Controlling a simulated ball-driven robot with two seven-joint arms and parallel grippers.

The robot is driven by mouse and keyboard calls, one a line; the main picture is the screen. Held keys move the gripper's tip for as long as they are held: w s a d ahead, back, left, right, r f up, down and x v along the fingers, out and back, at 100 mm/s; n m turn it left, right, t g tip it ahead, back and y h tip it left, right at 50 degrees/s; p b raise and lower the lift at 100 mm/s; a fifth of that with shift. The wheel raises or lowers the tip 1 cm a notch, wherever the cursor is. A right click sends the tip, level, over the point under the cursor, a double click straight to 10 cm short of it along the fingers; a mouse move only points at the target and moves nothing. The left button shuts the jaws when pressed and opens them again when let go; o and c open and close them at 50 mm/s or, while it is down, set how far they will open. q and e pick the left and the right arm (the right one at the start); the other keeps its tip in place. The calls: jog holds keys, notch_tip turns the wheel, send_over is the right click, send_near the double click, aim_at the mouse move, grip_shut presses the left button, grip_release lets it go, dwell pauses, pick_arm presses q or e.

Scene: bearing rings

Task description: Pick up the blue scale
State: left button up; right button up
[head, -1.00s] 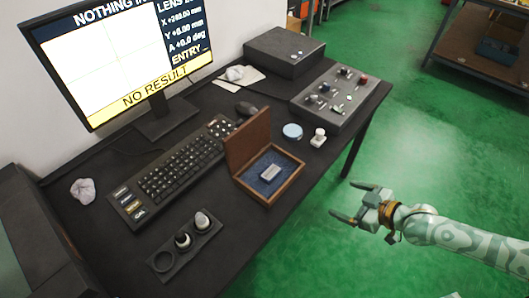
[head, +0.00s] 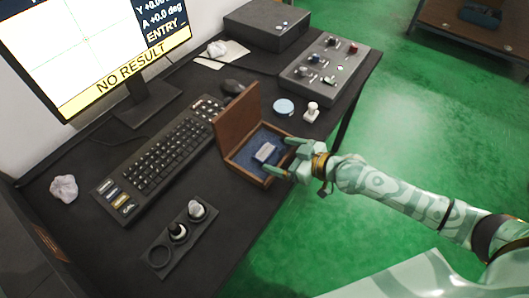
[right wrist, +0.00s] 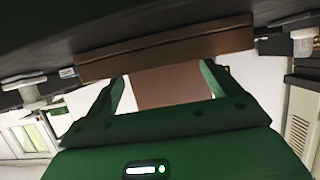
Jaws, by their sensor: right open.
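A small silver-grey block (head: 266,152) lies on the blue lining of an open wooden box (head: 239,162); it may be the scale, though only the lining around it looks clearly blue. My right gripper (head: 279,156) is open at the box's right side, its fingertips reaching over the rim close to the block. Whether they touch anything cannot be told. In the right wrist view the open fingers (right wrist: 160,85) point at the brown box (right wrist: 165,50), and the block is hidden there. My left gripper is not in view.
The box's raised lid (head: 236,117) stands on its left side, beside the keyboard (head: 160,155). A pale blue disc (head: 283,107), a white knobbed piece (head: 311,113) and a control panel (head: 325,72) lie behind. A dark holder (head: 182,236) with small pieces is in front.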

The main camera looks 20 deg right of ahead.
aim_at(265, 151)
jog(key=b+x, duration=0.1)
jog(key=x, duration=0.3)
jog(key=shift+a+f, duration=0.1)
jog(key=shift+a, duration=0.15)
jog(key=c, duration=1.1)
